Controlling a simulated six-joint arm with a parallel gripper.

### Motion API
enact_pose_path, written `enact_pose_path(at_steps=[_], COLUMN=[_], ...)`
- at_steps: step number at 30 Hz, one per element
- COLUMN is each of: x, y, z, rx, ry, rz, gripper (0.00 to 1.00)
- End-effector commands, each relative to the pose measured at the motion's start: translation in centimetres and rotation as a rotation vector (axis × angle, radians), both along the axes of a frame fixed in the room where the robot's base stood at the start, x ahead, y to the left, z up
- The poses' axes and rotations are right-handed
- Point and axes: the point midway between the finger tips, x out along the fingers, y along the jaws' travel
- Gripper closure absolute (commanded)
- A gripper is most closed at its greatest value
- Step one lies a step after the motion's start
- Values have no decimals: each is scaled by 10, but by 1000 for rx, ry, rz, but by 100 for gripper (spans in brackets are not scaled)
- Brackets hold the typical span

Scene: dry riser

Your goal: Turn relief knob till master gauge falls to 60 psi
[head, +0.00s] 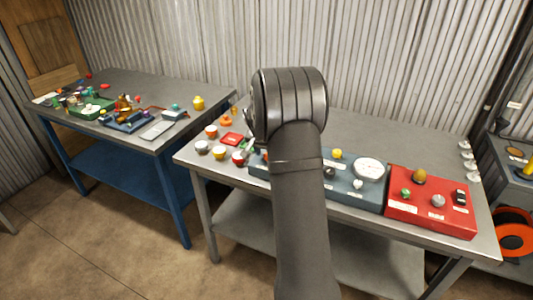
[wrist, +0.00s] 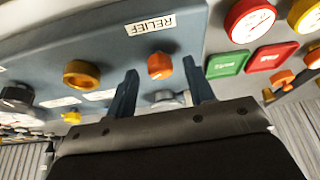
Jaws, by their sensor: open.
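The orange relief knob (wrist: 160,66) is on the blue-grey panel (wrist: 200,40), near the RELIEF label (wrist: 150,24), which shows upside down in the wrist view. My gripper (wrist: 160,70) is open, with one finger on each side of the knob. Gaps show between the knob and both fingers; I cannot tell how far down the fingers reach. In the head view, a large white dial gauge (head: 369,169), perhaps the master gauge, is on the same panel (head: 345,190). Its reading is too small to tell. My arm hides part of the panel.
Beside the panel are red (wrist: 249,20) and yellow-rimmed gauges, with green (wrist: 228,64) and red (wrist: 271,57) plates close to my right finger. A yellow knob (wrist: 81,74) is left of my gripper. A red box (head: 430,205) adjoins the panel. The bench's back (head: 390,130) is clear.

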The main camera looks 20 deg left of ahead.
Motion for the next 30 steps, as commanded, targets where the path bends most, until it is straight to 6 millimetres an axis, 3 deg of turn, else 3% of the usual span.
enact_pose_path(at_steps=[18, 24, 30], x=[-51, -61, -64], y=[-3, -4, -4], z=[125, 149, 156], rx=[2, 1, 1], ry=[-4, -2, -1], rz=[2, 0, 0], gripper=[51, 51, 51])
